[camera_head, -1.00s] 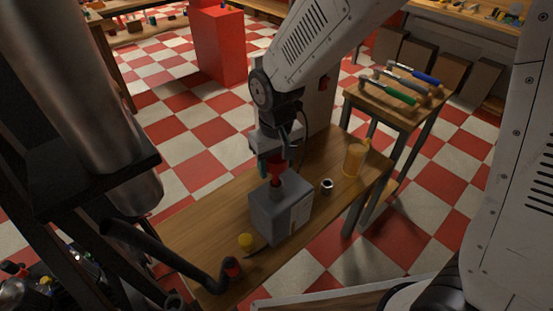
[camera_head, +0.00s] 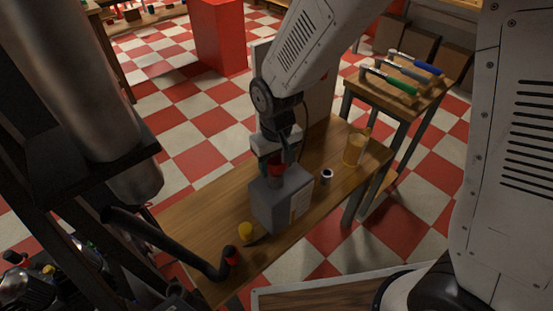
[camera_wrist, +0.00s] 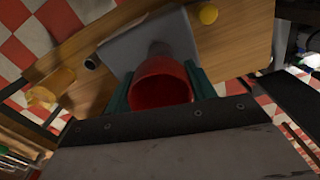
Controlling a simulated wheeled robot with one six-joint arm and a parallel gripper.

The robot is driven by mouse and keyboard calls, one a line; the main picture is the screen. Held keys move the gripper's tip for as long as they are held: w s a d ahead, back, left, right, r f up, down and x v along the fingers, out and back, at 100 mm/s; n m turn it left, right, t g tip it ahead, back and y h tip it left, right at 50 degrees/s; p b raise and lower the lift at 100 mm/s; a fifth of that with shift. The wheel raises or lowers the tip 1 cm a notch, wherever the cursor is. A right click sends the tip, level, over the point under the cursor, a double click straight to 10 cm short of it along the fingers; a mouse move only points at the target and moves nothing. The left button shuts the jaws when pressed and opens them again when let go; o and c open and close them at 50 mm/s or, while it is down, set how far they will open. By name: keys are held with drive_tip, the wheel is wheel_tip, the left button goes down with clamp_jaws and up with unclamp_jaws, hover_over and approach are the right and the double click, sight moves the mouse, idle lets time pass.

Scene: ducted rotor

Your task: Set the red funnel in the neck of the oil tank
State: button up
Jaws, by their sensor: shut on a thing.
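The red funnel (camera_head: 276,169) is upright between the fingers of my gripper (camera_head: 275,160), directly over the top of the grey oil tank (camera_head: 272,204). In the wrist view the funnel (camera_wrist: 161,84) shows its open mouth, with a green finger on each side of my gripper (camera_wrist: 160,90). My gripper is shut on the funnel. The tank (camera_wrist: 125,46) lies beyond it, with its dark neck (camera_wrist: 160,48) partly hidden behind the funnel rim. I cannot tell how deep the funnel's spout sits in the neck.
The tank stands on a wooden bench (camera_head: 205,225). A yellow cap (camera_head: 245,231), a small dark-and-white cylinder (camera_head: 326,176) and an amber jug (camera_head: 355,148) stand around it. A black hose (camera_head: 165,238) crosses the bench's left end. Hammers (camera_head: 390,82) lie on a side table.

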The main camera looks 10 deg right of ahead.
drive_tip(key=shift+f, duration=0.2)
drive_tip(key=o, duration=1)
drive_tip(key=shift+o, duration=0.2)
wheel_tip(320, 180, up, 8)
drive_tip(key=shift+f, duration=0.1)
